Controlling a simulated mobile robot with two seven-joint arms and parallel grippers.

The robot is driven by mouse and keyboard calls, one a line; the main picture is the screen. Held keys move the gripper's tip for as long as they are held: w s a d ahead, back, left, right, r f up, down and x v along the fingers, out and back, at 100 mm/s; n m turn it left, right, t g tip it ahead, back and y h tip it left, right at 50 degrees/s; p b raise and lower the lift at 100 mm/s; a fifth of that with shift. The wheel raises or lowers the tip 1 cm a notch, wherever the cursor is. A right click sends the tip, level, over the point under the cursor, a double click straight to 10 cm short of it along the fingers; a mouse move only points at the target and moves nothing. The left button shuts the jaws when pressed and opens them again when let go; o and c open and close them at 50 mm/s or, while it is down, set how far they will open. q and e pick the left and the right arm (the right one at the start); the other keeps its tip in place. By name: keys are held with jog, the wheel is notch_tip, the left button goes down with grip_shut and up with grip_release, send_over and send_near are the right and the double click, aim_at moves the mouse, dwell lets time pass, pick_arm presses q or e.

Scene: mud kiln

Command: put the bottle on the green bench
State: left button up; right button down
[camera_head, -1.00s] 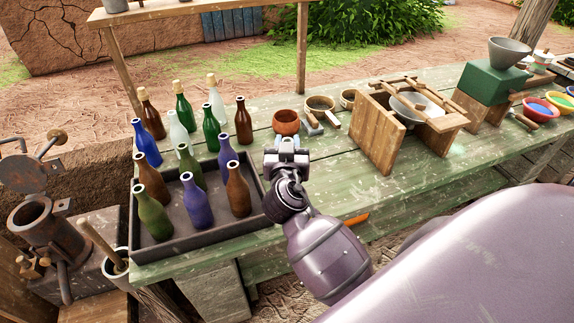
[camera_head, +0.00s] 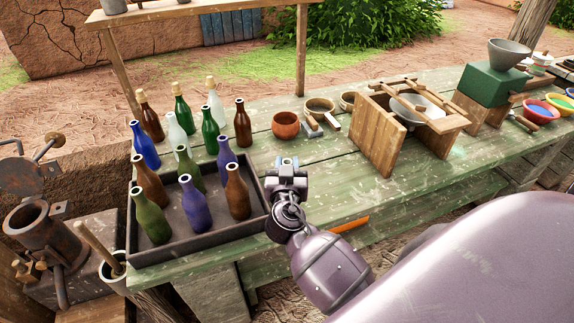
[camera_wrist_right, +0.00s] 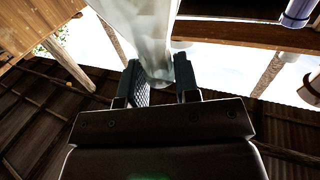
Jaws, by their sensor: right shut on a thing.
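The green bench (camera_head: 340,176) is a long weathered plank table running across the head view. My right gripper (camera_head: 288,170) is over the bench, just right of the dark bottle tray. In the right wrist view, my right gripper (camera_wrist_right: 163,85) is shut on a pale, see-through bottle (camera_wrist_right: 150,35) that stands out between its fingers. In the head view the held bottle is mostly hidden by the gripper, and I cannot tell if it touches the bench. My left gripper is not in view.
A dark tray (camera_head: 190,245) with several coloured bottles is left of the gripper, and more bottles stand behind it. A clay bowl (camera_head: 286,125) and a wooden stand (camera_head: 378,133) are behind. Bare planks lie to the gripper's right.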

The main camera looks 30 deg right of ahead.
jog(key=c, duration=0.8)
grip_release()
jog(key=shift+c, duration=0.2)
jog(key=shift+s+a+r, duration=0.1)
jog(key=b+v, duration=0.2)
jog(key=v, duration=0.9)
jog(key=s+d+f+n+g+y, duration=0.1)
jog(key=s+f+n+y, duration=0.3)
jog(key=f, duration=0.6)
jog(key=s+d+f+n+g+y, duration=0.1)
jog(key=s+f+n+y, duration=0.3)
jog(key=f, duration=0.7)
jog(key=shift+s+d+g+y, duration=0.4)
jog(key=shift+s+g+y, duration=0.2)
jog(key=shift+s+y, duration=0.85)
jog(key=shift+s+h, duration=0.2)
jog(key=shift+h, duration=0.05)
